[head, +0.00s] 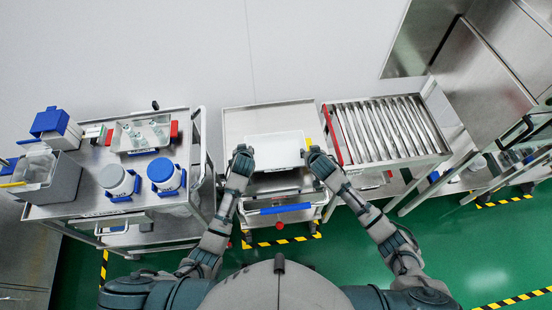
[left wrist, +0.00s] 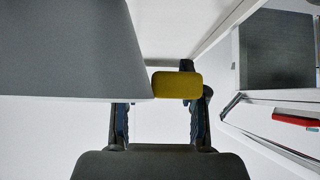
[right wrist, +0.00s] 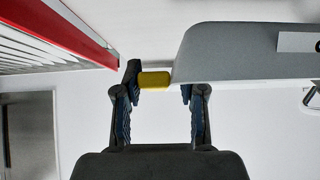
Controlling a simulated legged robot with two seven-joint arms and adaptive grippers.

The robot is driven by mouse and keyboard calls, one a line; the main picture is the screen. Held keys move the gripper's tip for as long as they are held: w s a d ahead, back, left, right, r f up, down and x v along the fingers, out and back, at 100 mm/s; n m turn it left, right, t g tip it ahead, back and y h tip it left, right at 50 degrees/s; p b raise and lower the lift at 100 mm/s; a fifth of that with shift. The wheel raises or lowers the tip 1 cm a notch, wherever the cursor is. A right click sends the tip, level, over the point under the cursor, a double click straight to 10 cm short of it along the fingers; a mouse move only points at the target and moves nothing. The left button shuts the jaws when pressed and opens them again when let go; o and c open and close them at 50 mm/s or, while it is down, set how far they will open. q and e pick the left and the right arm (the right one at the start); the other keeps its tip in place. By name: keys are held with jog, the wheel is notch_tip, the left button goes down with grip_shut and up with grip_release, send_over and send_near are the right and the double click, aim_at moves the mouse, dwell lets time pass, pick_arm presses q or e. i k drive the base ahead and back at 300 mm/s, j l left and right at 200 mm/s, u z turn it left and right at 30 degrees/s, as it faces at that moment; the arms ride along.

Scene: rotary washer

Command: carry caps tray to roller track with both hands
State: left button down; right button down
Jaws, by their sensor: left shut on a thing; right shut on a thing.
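The caps tray (head: 275,149) is a white rectangular tray, level over the middle cart, and no caps can be made out inside it. My left gripper (head: 243,151) is at its left end, shut on the yellow handle (left wrist: 177,85). My right gripper (head: 314,152) is at its right end, shut on the other yellow handle (right wrist: 154,80). The tray's grey wall also shows in the left wrist view (left wrist: 70,50) and the right wrist view (right wrist: 240,52). The roller track (head: 388,130), with metal rollers and a red edge strip, stands just right of the middle cart.
The middle steel cart (head: 250,117) has a blue-handled front. A steel cabinet (head: 485,70) stands at the right. Green floor is free in front.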

aim_at(390, 137)
jog(key=i+l, duration=0.1)
jog(key=l, duration=0.45)
jog(key=i+l, duration=0.1)
jog(key=l, duration=0.4)
jog(key=i+l, duration=0.1)
jog(key=l, duration=0.45)
jog(key=i+l, duration=0.1)
jog(key=l, duration=0.4)
jog(key=i+l, duration=0.1)
jog(key=l, duration=0.45)
